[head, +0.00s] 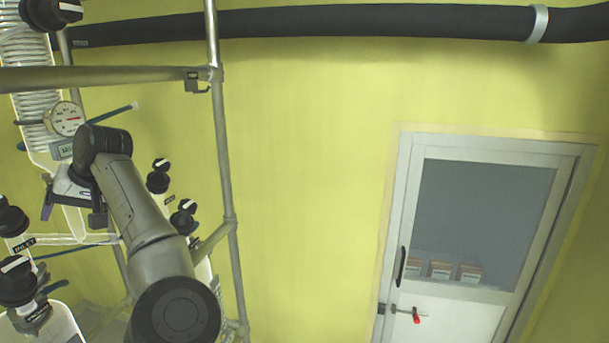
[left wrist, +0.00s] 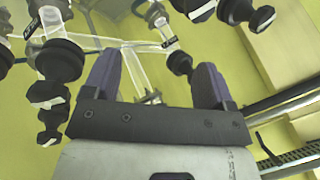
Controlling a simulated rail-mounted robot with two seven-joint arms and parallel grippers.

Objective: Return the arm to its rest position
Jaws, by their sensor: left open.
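My left arm (head: 138,205) reaches up and away into the glass reactor rig at the left of the head view. My left gripper (head: 72,205) is at its far end, below a round gauge (head: 67,118). In the left wrist view the two purple-grey fingers (left wrist: 155,75) stand wide apart. No object is clamped between them. Glass tubing and a black valve knob (left wrist: 179,62) show beyond the fingers, apart from them as far as I can tell. My right gripper is in neither view.
Black valve knobs, one by an INLET label (head: 24,244), stand left of the arm. More knobs (head: 158,178) stand right of it. A metal pipe frame (head: 222,150) rises close by. The yellow wall (head: 310,200) and a door (head: 480,230) lie beyond open space.

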